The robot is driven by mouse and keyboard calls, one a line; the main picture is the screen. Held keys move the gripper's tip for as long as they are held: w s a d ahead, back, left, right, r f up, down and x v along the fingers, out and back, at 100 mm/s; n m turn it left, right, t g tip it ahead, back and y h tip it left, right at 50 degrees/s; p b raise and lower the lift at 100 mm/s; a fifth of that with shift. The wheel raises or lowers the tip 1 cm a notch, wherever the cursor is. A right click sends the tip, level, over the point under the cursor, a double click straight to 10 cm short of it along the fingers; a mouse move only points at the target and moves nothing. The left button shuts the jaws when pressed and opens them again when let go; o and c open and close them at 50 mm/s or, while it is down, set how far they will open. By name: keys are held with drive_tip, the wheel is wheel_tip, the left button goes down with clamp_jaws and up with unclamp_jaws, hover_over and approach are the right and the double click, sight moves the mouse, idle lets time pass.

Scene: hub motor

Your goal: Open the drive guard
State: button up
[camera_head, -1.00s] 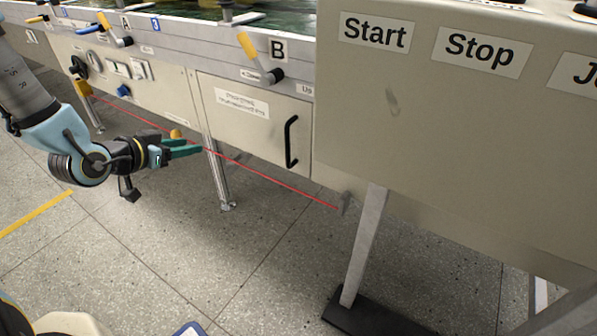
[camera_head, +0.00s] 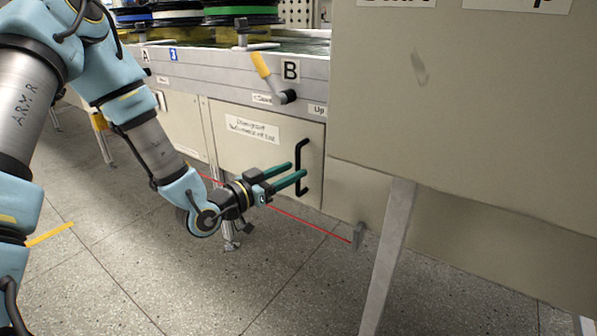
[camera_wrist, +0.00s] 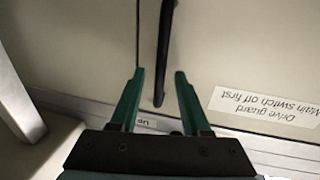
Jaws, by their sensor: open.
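The drive guard (camera_head: 235,150) is a beige panel with a white label and a vertical black bar handle (camera_head: 299,180) near its right edge. It looks closed, flush with the cabinet front. My gripper (camera_head: 298,171) is open, its green fingertips at the handle's mid-height. In the wrist view the guard (camera_wrist: 235,50) has an upside-down label reading "Drive guard, Main switch off first". There the handle (camera_wrist: 165,45) runs between the two fingers of my gripper (camera_wrist: 159,74), with a gap on each side. I cannot tell how deep it sits between them.
A yellow-handled lever (camera_head: 262,68) by sign B is above the guard. A large beige control box (camera_head: 450,110) stands close on the right, on a metal leg (camera_head: 388,255). A red line (camera_head: 315,224) runs low below the guard. Open floor (camera_head: 270,290) lies in front.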

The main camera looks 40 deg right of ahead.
drive_tip(key=shift+w+d, duration=0.1)
drive_tip(key=shift+d, duration=1.35)
clamp_jaws()
idle(0.4)
